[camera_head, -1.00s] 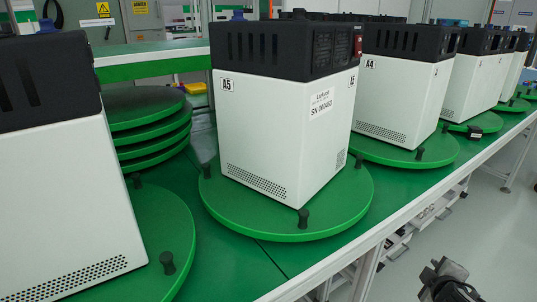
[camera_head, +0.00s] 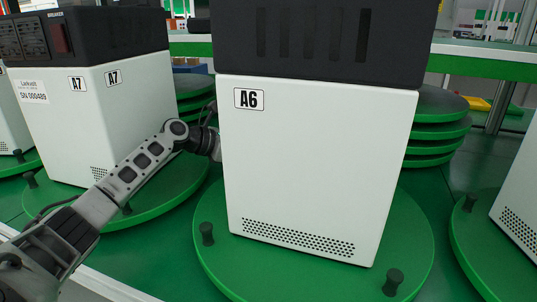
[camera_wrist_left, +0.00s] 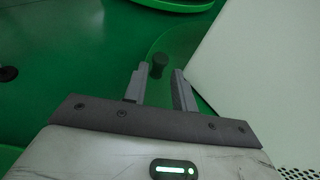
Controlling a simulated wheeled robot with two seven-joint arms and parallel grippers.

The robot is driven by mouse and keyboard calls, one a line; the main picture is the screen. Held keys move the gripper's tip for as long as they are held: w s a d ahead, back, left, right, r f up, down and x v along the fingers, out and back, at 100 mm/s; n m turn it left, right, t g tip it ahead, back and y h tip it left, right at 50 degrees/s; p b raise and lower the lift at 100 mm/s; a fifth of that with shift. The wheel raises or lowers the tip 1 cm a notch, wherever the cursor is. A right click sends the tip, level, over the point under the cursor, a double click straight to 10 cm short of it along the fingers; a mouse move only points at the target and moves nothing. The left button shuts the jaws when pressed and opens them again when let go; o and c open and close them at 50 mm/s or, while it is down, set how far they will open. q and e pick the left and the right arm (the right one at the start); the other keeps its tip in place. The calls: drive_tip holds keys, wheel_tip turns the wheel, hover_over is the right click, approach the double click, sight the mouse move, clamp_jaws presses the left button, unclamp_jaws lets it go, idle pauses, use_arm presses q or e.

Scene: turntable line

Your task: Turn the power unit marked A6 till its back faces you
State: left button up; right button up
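The power unit marked A6 (camera_head: 310,170) has a white body and a black slotted top. Its A6 label is at the upper left of the face towards me, with a row of vent holes below. It stands on a green turntable (camera_head: 222,262) with black pegs at the front left (camera_head: 207,233) and front right (camera_head: 393,282). My left arm reaches to the unit's left side, its gripper mostly hidden there in the head view. My right gripper is not in view.
The A7 unit (camera_head: 110,120) stands on its own turntable (camera_head: 160,212) at left, behind my arm. Another white unit (camera_head: 520,220) is at the right edge. Spare green discs (camera_head: 440,130) are stacked behind A6. A narrow gap separates the turntables.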

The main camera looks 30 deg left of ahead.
use_arm(q)
drive_tip(key=x, duration=0.5)
drive_tip(key=shift+w+d+f+b, duration=0.1)
drive_tip(key=shift+w+d+b, duration=0.1)
drive_tip(key=shift+b, duration=0.2)
clamp_jaws()
